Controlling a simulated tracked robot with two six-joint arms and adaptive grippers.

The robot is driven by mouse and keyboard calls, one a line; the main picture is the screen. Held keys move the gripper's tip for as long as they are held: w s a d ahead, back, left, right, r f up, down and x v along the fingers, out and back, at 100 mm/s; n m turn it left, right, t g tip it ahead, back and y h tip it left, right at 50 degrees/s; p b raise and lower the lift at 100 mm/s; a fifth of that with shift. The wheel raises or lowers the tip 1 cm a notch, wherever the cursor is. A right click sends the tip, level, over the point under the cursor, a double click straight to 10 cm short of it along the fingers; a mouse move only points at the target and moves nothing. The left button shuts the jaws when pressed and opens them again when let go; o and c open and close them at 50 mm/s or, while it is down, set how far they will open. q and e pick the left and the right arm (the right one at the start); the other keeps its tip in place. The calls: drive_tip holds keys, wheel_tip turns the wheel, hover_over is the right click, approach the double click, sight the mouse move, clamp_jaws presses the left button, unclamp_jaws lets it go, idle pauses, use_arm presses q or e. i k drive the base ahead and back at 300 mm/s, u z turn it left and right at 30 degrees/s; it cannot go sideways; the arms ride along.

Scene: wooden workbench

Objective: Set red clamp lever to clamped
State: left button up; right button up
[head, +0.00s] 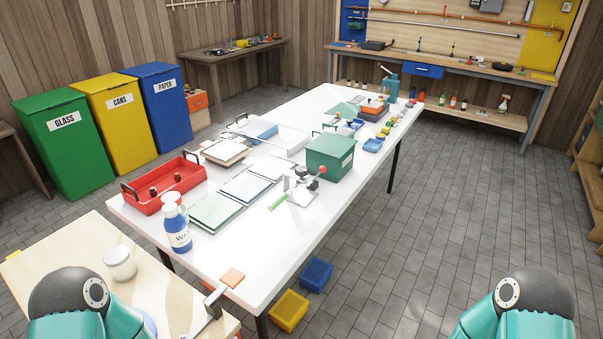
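A small clamp (300,194) stands on the white table, in front of the green box. It has a grey and white metal body and a green bar sticking out toward the lower left. A red knob (322,170) at its upper right looks like the end of the red clamp lever, and it stands raised above the body. The lever's exact angle is too small to tell. Only dark and teal parts of my two arms show at the bottom left and bottom right corners. Neither gripper is in view, and nothing of mine is near the clamp.
The green box (331,156) stands close behind the clamp. Flat panels (245,186) lie to its left, and a red tray (150,203) and a blue bottle (177,232) stand further left. A wooden table (60,262) adjoins at the lower left. Floor to the right is clear.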

sight(322, 170)
drive_tip(key=k, duration=0.65)
drive_tip(key=z, duration=0.2)
drive_tip(key=i, duration=0.8)
drive_tip(key=u, duration=0.15)
drive_tip(key=k, duration=0.6)
drive_tip(key=z, duration=0.55)
drive_tip(key=i, duration=0.95)
drive_tip(key=u, duration=0.15)
